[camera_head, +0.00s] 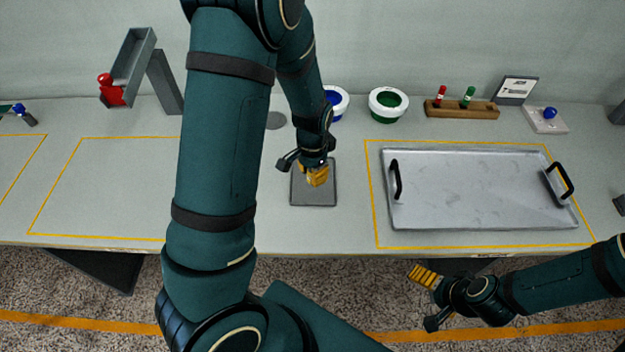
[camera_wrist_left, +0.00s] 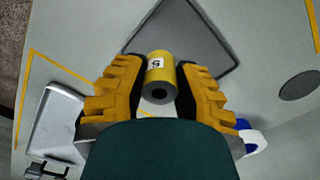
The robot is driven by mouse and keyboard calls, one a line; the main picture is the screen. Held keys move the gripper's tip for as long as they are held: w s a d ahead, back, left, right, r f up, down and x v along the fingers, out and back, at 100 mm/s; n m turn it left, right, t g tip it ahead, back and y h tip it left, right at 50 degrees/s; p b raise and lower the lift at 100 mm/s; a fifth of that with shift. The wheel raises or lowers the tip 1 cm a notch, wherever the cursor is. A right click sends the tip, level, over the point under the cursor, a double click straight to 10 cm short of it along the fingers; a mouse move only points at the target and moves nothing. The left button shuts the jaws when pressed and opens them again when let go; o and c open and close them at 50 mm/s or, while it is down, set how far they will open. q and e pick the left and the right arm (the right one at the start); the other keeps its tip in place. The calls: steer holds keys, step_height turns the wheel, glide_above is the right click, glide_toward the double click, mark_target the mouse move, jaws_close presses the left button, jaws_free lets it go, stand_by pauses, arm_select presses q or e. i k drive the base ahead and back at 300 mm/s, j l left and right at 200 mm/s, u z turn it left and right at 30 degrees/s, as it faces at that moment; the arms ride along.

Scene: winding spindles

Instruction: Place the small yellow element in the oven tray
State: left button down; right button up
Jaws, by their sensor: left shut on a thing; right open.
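In the left wrist view, the small yellow element (camera_wrist_left: 160,70) is a short yellow cylinder with a dark hole in its end and a white label. My left gripper (camera_wrist_left: 158,82) is shut on it, one finger on each side. In the head view my left gripper (camera_head: 316,176) is over the dark grey square pad (camera_head: 314,196); the element is too small to make out there. Whether it touches the pad is unclear. The oven tray (camera_head: 480,190) is a flat metal tray with two black handles, right of the pad. My right gripper (camera_head: 428,300) is open, in front of the table edge.
Behind stand a blue-and-white bowl (camera_head: 338,100), a green-and-white bowl (camera_head: 388,104) and a wooden rack (camera_head: 462,110) with red and green pegs. A grey chute (camera_head: 134,56) with a red part stands at the left. The yellow-outlined left area (camera_head: 110,190) is clear.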

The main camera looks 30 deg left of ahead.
mark_target(475, 188)
steer(key=i+l+z, duration=0.3)
steer(key=l, duration=0.25)
steer(key=i+l+z, duration=0.3)
steer(key=i+l, duration=0.1)
steer(key=i, duration=0.1)
